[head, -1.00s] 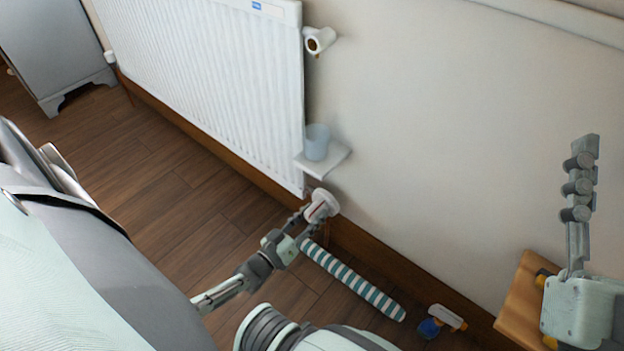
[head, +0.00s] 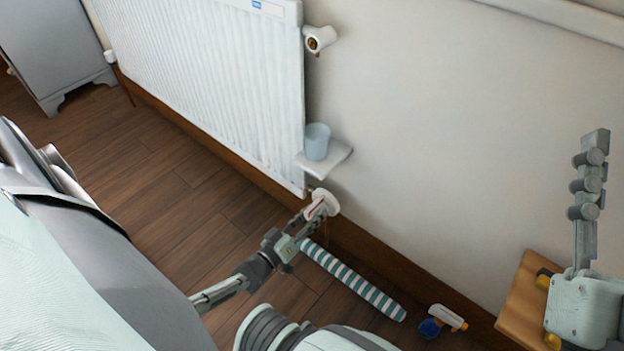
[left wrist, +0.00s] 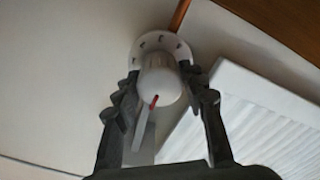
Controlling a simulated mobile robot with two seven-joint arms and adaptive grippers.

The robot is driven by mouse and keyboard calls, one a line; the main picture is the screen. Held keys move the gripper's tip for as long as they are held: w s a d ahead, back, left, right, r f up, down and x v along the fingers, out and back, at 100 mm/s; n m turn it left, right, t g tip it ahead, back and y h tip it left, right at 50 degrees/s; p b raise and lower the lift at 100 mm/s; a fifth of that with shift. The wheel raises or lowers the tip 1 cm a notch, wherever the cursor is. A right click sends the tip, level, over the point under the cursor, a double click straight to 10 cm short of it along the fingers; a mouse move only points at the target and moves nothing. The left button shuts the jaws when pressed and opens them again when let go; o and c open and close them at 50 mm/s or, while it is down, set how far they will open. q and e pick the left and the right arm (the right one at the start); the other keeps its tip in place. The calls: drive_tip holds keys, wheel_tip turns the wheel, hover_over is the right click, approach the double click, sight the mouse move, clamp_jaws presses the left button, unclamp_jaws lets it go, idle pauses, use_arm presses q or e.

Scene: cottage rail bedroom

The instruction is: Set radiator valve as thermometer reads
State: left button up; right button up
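The radiator valve (head: 327,201) is a white round knob low at the radiator's near end. In the left wrist view the valve knob (left wrist: 160,80) has a red pointer mark and a white collar with dark scale marks, too small to read. My left gripper (head: 308,214) is at the valve; in the left wrist view its fingers (left wrist: 158,88) lie on both sides of the knob and seem to touch it. My right gripper (head: 591,160) is raised at the right, away from the valve, its fingers seen edge-on. I cannot make out a thermometer.
The white radiator (head: 210,80) is on the wall. A small shelf (head: 338,160) with a pale blue cup (head: 316,141) is just above the valve. A striped roll (head: 352,280), a spray bottle (head: 440,321) and a wooden stool (head: 522,305) are along the wall.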

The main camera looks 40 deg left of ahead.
use_arm(q)
drive_tip(key=o, duration=0.4)
drive_tip(key=shift+c, duration=0.2)
drive_tip(key=s+a, duration=0.1)
drive_tip(key=s, duration=1.1)
